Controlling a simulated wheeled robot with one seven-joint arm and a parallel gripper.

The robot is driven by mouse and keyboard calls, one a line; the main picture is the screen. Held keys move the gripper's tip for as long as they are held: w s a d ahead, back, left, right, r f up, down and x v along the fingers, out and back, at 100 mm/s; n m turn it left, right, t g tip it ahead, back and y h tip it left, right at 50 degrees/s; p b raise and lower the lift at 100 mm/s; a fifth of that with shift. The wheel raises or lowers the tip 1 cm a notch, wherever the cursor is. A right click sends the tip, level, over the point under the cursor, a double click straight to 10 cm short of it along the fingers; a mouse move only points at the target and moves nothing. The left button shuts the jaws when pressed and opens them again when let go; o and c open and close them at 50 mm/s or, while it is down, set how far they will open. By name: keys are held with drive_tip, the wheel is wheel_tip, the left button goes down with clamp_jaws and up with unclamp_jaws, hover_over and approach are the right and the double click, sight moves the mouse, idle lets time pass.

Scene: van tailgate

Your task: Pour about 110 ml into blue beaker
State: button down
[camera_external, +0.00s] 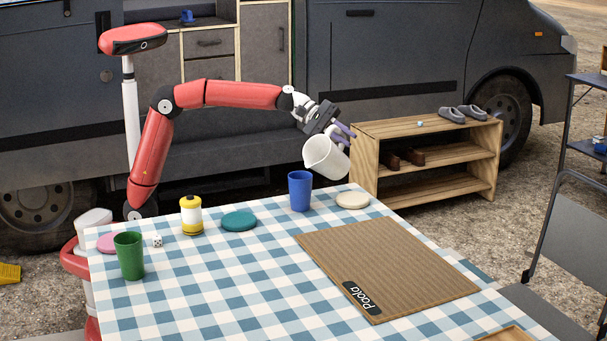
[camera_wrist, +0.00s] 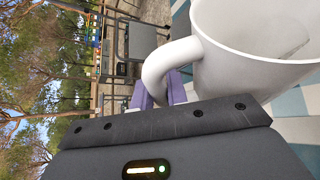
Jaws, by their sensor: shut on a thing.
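A white pitcher (camera_external: 326,158) hangs tilted in the air above and slightly right of the blue beaker (camera_external: 300,191), with its spout side toward the lower left. My gripper (camera_external: 343,133) is shut on the pitcher's handle. In the wrist view, the purple fingers of my gripper (camera_wrist: 160,92) close on the handle of the white pitcher (camera_wrist: 250,75). The blue beaker stands upright on the checked tablecloth near the far edge. Its inside and any liquid in it are hidden. I cannot see a stream between pitcher and beaker.
On the tablecloth (camera_external: 235,290) stand a green cup (camera_external: 129,256), a die (camera_external: 157,241), a yellow bottle (camera_external: 191,215), a teal disc (camera_external: 239,221) and a cream disc (camera_external: 352,200). A brown mat (camera_external: 390,265) lies right. A wooden shoe rack (camera_external: 430,160) stands behind the table.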

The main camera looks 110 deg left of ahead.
drive_tip(key=shift+d+r+m, duration=0.25)
drive_tip(key=shift+r+m, duration=0.05)
drive_tip(key=shift+r, duration=0.2)
drive_tip(key=shift+s+d+r+y, duration=0.1)
drive_tip(key=shift+r+y, duration=0.2)
drive_tip(key=shift+s+d+r+m+t+y+b, duration=0.15)
drive_tip(key=shift+d+r+m+t+y+b, duration=0.05)
drive_tip(key=shift+d+r+m+b, duration=0.2)
drive_tip(key=shift+s+d+r+m+t+y+b, duration=0.2)
drive_tip(key=shift+d+r+m+b, duration=0.1)
drive_tip(key=shift+r, duration=0.2)
drive_tip(key=shift+d, duration=0.1)
drive_tip(key=shift+s+d+r, duration=0.1)
drive_tip(key=shift+d+r, duration=0.1)
drive_tip(key=shift+d, duration=0.25)
drive_tip(key=shift+s+d+r+m+t+y+b, duration=0.35)
drive_tip(key=shift+s+d+r+m, duration=0.1)
drive_tip(key=shift+d+r+m, duration=0.25)
idle(1.0)
